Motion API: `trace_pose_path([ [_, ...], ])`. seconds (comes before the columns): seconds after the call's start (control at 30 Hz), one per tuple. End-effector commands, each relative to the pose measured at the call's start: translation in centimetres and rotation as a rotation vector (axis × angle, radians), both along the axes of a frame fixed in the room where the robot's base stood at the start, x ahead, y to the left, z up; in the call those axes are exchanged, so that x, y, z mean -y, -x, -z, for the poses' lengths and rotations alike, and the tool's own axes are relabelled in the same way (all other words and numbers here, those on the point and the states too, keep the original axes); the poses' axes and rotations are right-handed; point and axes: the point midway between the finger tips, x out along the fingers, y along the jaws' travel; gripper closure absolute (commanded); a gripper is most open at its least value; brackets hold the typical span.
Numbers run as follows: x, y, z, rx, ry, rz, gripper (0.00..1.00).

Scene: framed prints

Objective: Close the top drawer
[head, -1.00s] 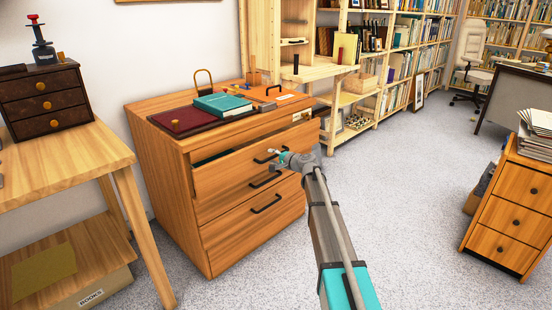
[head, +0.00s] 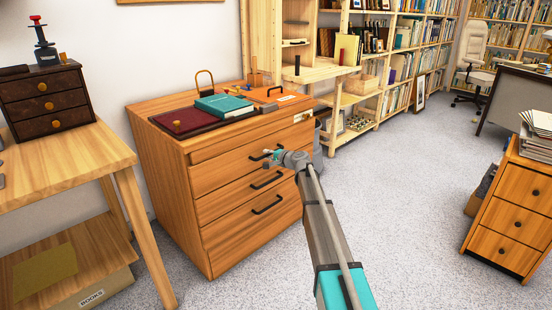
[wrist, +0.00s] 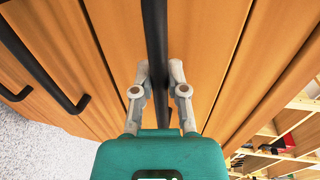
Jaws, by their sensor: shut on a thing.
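The wooden cabinet (head: 160,180) stands against the wall in the head view. Its top drawer (head: 222,172) looks flush, or nearly flush, with the cabinet front, and no dark opening shows above it. The drawer's black bar handle (head: 256,157) is partly covered by my gripper (head: 270,156). In the wrist view, the handle (wrist: 155,30) runs down between the two fingers of my gripper (wrist: 161,74), which are shut on it. Two lower drawers with black handles also look closed.
A wooden table (head: 60,160) stands left, a small drawer unit (head: 510,210) right. The carpet between is clear.

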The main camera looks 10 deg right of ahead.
Motion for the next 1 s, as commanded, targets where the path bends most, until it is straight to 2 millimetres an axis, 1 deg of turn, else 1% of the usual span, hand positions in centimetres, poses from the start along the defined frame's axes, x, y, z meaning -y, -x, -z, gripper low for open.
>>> trace_pose_path([
  [0.03, -0.25, -0.57, 0.01, 0.000, 0.001, 0.000, 1.00],
  [0.33, -0.50, -0.74, -0.04, 0.000, -0.001, 0.000, 1.00],
  [0.37, -0.50, -0.76, -0.05, 0.001, -0.002, 0.000, 0.76],
  [0.5, -0.47, -0.69, -0.03, 0.000, -0.001, 0.000, 0.50],
  [0.53, -0.45, -0.67, -0.03, 0.001, -0.001, 0.000, 0.46],
  [1.0, -0.41, -0.50, 0.00, 0.000, 0.000, -0.001, 0.46],
])
